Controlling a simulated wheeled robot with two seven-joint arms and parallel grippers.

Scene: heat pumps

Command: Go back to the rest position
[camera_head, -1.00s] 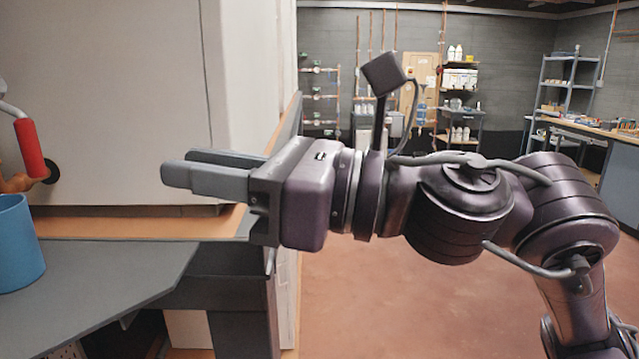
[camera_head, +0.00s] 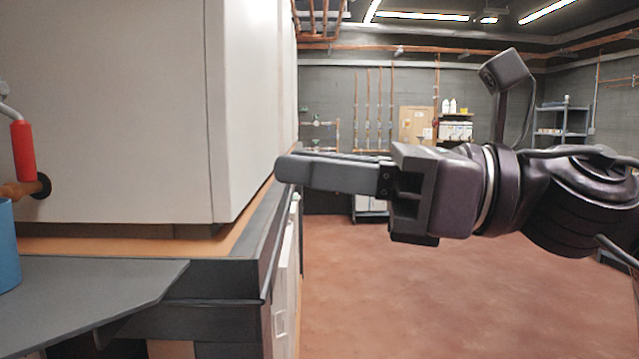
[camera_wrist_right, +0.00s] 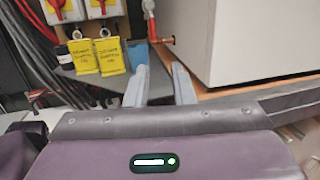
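My right gripper (camera_head: 284,168) is held level in the head view, its fingers pointing left just beside the corner of the white cabinet (camera_head: 110,110). In the right wrist view my right gripper (camera_wrist_right: 160,72) shows its two grey fingers apart, with nothing between them. My right arm (camera_head: 560,195) reaches in from the right edge, over the open floor. My left gripper is not in view.
A red-handled valve (camera_head: 24,150) and a blue container (camera_head: 8,245) are at the left edge. A grey shelf (camera_head: 90,290) juts out below the cabinet. The reddish floor (camera_head: 390,300) is clear.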

